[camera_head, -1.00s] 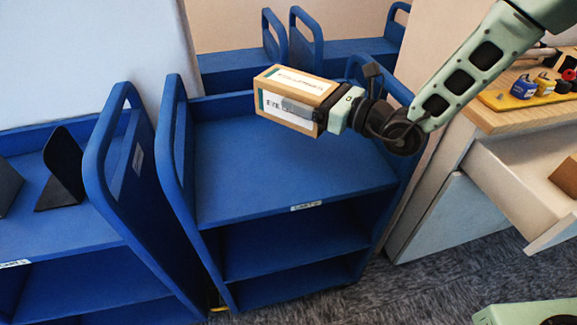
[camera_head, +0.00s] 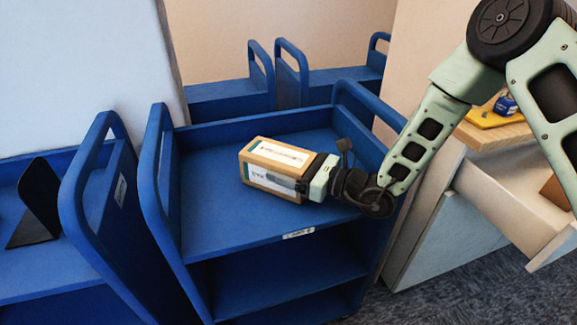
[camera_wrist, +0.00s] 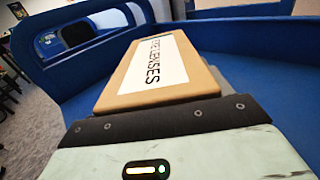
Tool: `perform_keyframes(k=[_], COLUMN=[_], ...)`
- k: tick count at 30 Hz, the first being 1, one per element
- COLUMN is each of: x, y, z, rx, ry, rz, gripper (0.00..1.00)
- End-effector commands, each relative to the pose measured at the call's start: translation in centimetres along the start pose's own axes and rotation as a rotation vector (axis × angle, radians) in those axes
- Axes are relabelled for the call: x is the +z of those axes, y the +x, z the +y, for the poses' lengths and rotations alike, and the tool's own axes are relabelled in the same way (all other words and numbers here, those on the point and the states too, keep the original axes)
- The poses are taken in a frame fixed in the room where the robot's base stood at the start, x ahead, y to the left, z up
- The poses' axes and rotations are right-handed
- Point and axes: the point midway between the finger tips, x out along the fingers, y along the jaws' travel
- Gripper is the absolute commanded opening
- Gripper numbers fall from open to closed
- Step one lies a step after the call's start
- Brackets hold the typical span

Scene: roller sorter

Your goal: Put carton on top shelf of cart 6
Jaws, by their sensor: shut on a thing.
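The carton (camera_head: 275,170) is a tan box with white labels. My gripper (camera_head: 305,178) is shut on its right end in the head view and holds it over the blue top shelf (camera_head: 220,225) of the cart in the middle. I cannot tell whether the carton's underside touches the shelf.
The cart's raised end panels (camera_head: 155,180) flank the shelf. Another blue cart (camera_head: 40,265) with a black bookend (camera_head: 38,205) stands at the left, and more carts stand behind. A wooden counter (camera_head: 500,135) with an open drawer is at the right. The shelf around the carton is clear.

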Motion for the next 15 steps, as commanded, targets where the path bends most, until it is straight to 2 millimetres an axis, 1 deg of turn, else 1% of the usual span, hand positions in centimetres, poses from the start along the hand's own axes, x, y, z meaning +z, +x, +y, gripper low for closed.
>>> perform_keyframes(k=[7, 11, 12, 13, 14, 15], x=[0.05, -0.36, -0.31, -0.3, -0.3, -0.3], y=[0.06, 0.06, 0.03, 0.03, 0.03, 0.03], z=[0.0, -0.01, 0.0, 0.0, 0.0, 0.0], rx=[0.001, 0.001, 0.001, 0.001, 0.0, 0.001], ry=[-0.002, -0.002, -0.001, -0.001, -0.001, -0.001], rz=[-0.004, -0.004, -0.002, -0.002, -0.001, -0.001], gripper=[0.41, 0.41, 0.88, 0.97, 0.99, 0.99])
